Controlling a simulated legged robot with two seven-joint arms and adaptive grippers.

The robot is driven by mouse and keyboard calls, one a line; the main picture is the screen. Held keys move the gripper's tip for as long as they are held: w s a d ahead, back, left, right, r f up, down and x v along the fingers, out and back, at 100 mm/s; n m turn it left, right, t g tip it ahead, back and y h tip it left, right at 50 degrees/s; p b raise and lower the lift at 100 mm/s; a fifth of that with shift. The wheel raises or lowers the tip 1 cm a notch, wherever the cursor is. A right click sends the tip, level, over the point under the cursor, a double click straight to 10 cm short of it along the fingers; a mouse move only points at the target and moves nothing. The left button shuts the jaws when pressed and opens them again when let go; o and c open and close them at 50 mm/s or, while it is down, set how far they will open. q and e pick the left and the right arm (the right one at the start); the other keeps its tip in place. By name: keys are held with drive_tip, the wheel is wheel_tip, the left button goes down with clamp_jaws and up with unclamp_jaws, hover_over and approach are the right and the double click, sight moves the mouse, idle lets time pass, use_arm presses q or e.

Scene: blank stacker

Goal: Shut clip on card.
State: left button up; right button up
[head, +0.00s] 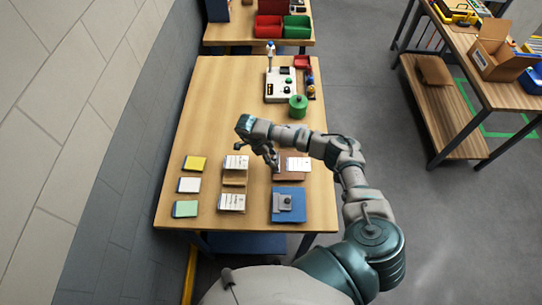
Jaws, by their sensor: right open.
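My right gripper (273,161) is open and hangs over the left part of a brown board (284,177) on the wooden table. A white printed card (298,164) lies on that board, just right of the fingers. If a clip is on this board, my gripper and arm hide it. A blue board (289,216) lies nearer to me, with a small grey clip-like piece (286,203) on it. I cannot tell whether that piece is open or shut. My left gripper is not in view.
Two more white cards lie to the left, one far (236,162) and one near (231,201). Yellow (195,163), white (189,185) and green (186,208) pads line the left edge.

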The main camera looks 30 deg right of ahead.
drive_tip(key=shift+w+f, duration=0.1)
drive_tip(key=shift+f, duration=0.05)
drive_tip(key=shift+a, duration=0.35)
drive_tip(key=c, duration=0.8)
drive_tip(key=shift+r, duration=0.2)
clamp_jaws()
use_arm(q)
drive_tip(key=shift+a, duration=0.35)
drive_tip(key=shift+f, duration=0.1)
use_arm(e)
drive_tip(key=shift+d, duration=0.1)
